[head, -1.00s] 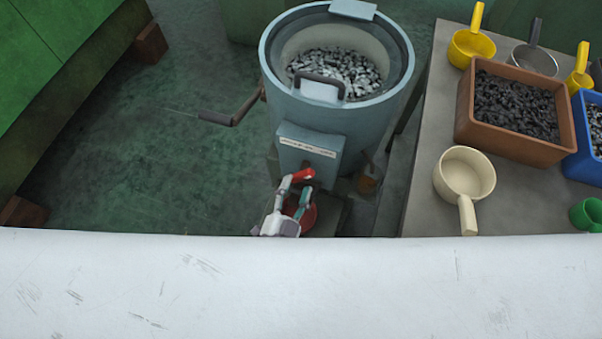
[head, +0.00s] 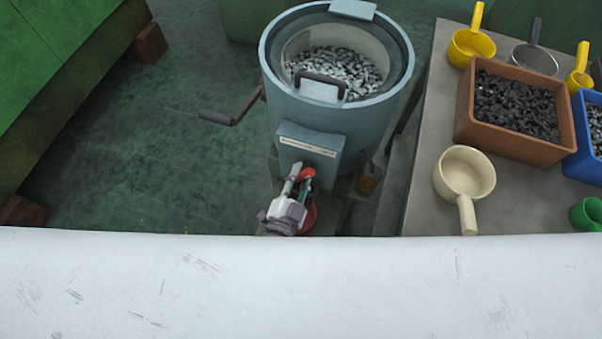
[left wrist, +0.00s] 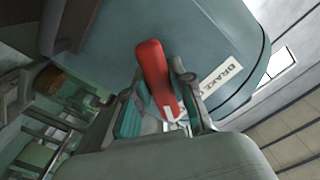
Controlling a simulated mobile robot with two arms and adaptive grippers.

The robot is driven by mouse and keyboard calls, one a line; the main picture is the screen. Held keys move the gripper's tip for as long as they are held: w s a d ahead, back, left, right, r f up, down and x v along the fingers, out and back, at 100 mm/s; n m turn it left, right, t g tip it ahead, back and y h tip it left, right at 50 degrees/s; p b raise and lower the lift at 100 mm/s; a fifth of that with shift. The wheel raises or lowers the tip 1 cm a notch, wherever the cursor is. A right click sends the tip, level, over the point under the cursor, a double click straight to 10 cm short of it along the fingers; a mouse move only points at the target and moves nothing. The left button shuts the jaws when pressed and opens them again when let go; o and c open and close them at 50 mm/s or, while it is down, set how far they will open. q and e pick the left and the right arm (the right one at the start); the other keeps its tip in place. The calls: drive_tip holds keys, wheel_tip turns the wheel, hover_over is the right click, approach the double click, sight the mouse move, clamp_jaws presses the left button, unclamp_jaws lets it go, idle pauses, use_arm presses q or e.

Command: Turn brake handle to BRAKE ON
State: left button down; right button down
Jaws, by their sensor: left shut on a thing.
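The brake handle (left wrist: 155,75) is a red lever on the front of the blue-grey machine, beside a white label reading BRAKE (left wrist: 220,75). In the left wrist view it lies between the fingers of my left gripper (left wrist: 165,108), which is shut on it. In the head view the left gripper (head: 298,180) is at the machine's front box (head: 310,146), with a bit of the red handle (head: 307,173) showing at its fingertips. The gripper hides much of the handle. My right gripper is not in view.
The round drum (head: 330,118) holds grey metal pieces and has a crank (head: 232,120) on its left. A table (head: 425,150) on the right carries a brown bin (head: 505,138), a cream scoop (head: 465,175) and other scoops. A pale surface edge (head: 300,285) crosses the foreground.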

use_arm(q)
drive_tip(key=shift+n, duration=0.3)
drive_tip(key=shift+n+p, duration=0.3)
drive_tip(key=shift+n, duration=0.6)
drive_tip(key=n, duration=0.3)
drive_tip(key=shift+n, duration=0.3)
drive_tip(key=n, duration=0.3)
drive_tip(key=shift+d+n, duration=0.1)
drive_tip(key=shift+n, duration=1.8)
drive_tip(key=c, duration=1)
unclamp_jaws()
